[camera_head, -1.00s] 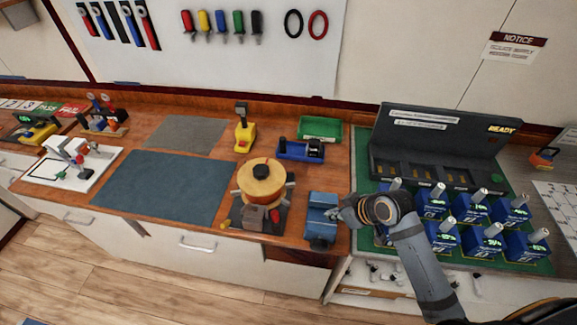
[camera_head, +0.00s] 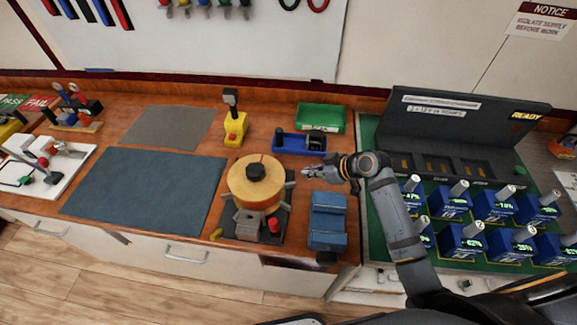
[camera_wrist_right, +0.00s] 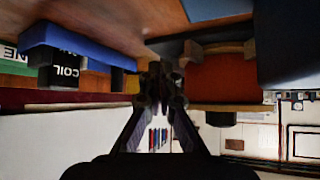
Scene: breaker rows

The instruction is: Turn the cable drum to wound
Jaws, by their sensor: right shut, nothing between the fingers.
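The cable drum (camera_head: 254,180) is a round orange-tan drum with a black knob on top, standing on a dark base with grey posts around it. A red button and a grey block are at its front. My right gripper (camera_head: 308,171) is to the right of the drum, pointing left, shut and empty, with a gap to it in the head view. In the right wrist view the shut fingers (camera_wrist_right: 160,88) are in the middle and the orange drum (camera_wrist_right: 218,82) shows inverted to their right. I cannot read the drum's setting. My left gripper is not in view.
Blue blocks (camera_head: 327,222) stand right of the drum, just below my right gripper. A blue coil holder (camera_head: 291,144) and green tray (camera_head: 321,118) lie behind. A yellow switch (camera_head: 235,128) is behind the drum. The blue mat (camera_head: 146,192) at left is clear.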

